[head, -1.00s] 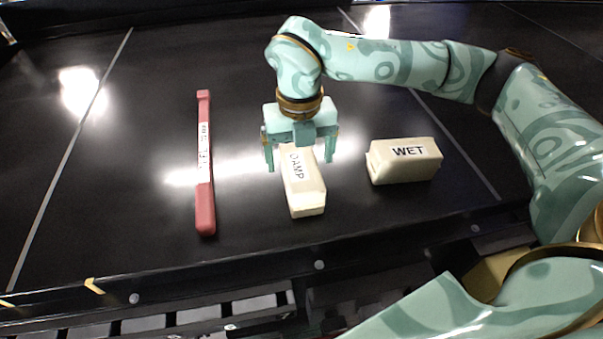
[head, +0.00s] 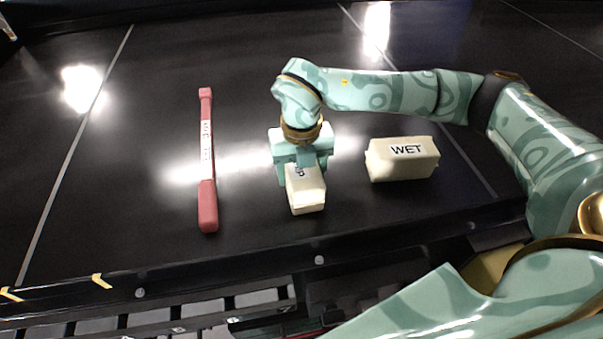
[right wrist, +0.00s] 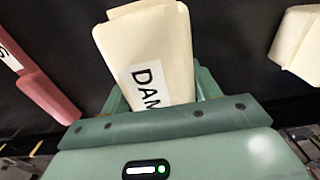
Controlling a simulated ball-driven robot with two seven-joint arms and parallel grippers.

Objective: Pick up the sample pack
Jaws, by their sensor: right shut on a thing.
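A cream block-shaped pack labelled DAMP (head: 307,194) lies on the black belt (head: 130,190), its near end towards the belt's front edge. My right gripper (head: 303,178) is over its far part, shut on it, with a finger along each side. In the right wrist view the DAMP pack (right wrist: 150,50) sits between the fingers of the right gripper (right wrist: 160,92), and its label is partly hidden by the gripper body. I cannot tell whether the pack is clear of the belt. My left gripper is not in view.
A second cream pack labelled WET (head: 402,160) lies to the right of the gripper. A long red bar with a white label (head: 207,200) lies to the left. A dark rail (head: 230,260) runs along the belt's front edge. The belt behind is clear.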

